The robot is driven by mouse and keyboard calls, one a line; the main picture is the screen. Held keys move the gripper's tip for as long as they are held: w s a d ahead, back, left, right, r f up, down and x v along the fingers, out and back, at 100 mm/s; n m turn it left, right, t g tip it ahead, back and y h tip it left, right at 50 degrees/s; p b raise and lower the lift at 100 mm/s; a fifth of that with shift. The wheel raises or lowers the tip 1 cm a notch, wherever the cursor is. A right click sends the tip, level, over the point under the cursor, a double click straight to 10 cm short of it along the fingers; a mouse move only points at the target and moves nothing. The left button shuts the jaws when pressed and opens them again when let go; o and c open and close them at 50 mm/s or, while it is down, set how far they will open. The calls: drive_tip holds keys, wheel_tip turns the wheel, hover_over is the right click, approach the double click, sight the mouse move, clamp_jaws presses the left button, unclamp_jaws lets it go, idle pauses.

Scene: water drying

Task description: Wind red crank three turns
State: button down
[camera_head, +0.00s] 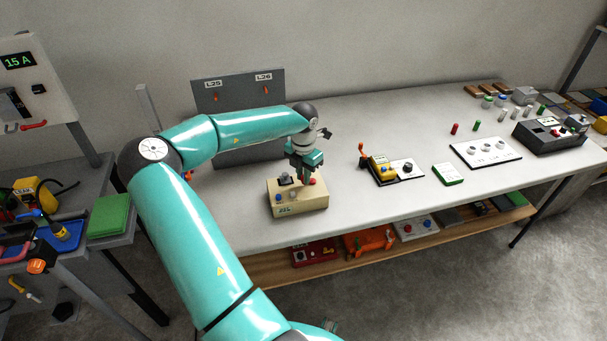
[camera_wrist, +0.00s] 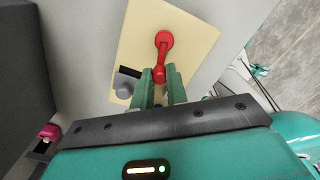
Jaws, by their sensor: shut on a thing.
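The red crank (camera_wrist: 163,42) is on top of a beige box (camera_wrist: 190,50). In the wrist view its arm runs from a round red hub down to a red handle between my fingertips. My gripper (camera_wrist: 159,73) is shut on this handle, one green finger on each side. In the head view my gripper (camera_head: 303,178) points down over the beige box (camera_head: 300,204), which stands near the front of the table. A bit of red shows beside the fingers there; the rest of the crank is mostly hidden.
A dark block with a grey knob (camera_wrist: 124,86) sits on the box beside the crank. A grey panel (camera_head: 237,88) stands behind my arm. A yellow device with an orange lever (camera_head: 378,168) is to the right. The table between has free room.

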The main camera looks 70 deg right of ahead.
drive_tip(key=c, duration=1.4)
unclamp_jaws()
drive_tip(key=shift+f, duration=0.1)
wheel_tip(320, 180, up, 14)
drive_tip(key=shift+f, duration=0.1)
